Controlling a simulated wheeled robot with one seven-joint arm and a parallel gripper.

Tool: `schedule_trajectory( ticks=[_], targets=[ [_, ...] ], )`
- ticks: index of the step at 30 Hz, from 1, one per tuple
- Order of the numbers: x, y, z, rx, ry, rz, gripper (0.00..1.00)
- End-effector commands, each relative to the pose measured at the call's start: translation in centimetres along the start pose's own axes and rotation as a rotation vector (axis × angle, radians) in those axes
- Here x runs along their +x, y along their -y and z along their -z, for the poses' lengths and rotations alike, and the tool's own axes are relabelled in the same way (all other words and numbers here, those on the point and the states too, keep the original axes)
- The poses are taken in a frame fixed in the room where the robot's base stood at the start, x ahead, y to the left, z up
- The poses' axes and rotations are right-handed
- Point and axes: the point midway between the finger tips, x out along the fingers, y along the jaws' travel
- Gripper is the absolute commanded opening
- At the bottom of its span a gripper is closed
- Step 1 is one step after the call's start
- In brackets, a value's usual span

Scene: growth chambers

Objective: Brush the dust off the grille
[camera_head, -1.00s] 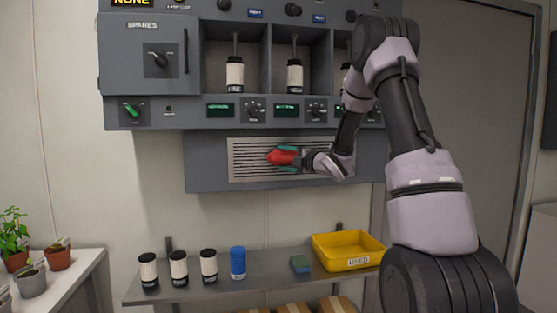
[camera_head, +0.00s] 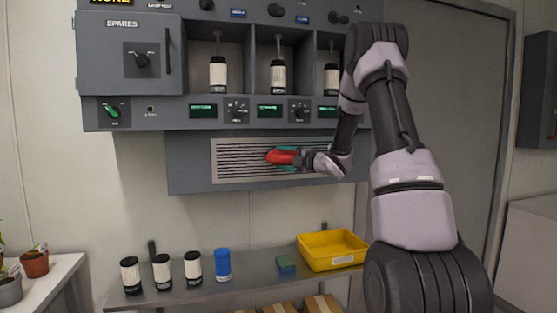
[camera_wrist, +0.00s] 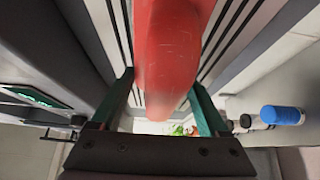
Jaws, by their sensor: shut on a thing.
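The grille (camera_head: 235,160) is a pale slatted panel set in the grey cabinet's lower front, below the bays. My gripper (camera_head: 284,160) is in front of the grille's middle, shut on a red brush handle (camera_head: 281,156). In the wrist view the red handle (camera_wrist: 168,50) sits between the two green fingers (camera_wrist: 160,108), with the grille's dark slots on both sides of it. The brush's bristles are hidden, and I cannot tell whether they touch the grille. No dust can be made out on the slats.
Below is a grey shelf (camera_head: 240,285) with several black-capped canisters (camera_head: 162,272), a blue canister (camera_head: 222,265), a blue-green sponge-like block (camera_head: 286,264) and a yellow bin (camera_head: 331,250). Bays above hold white bottles (camera_head: 218,74). Knobs and green displays (camera_head: 203,111) line the cabinet just over the grille.

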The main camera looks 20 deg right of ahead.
Motion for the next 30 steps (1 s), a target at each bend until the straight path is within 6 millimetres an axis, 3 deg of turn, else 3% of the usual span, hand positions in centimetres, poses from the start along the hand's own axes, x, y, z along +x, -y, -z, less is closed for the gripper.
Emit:
schedule_trajectory(
  ticks=[21,30],
  targets=[
    [-2.7,0.0,-4.4,0.001,0.009,-0.001,0.17],
    [-3.4,-0.1,-5.2,0.000,0.006,-0.001,0.17]
  ],
)
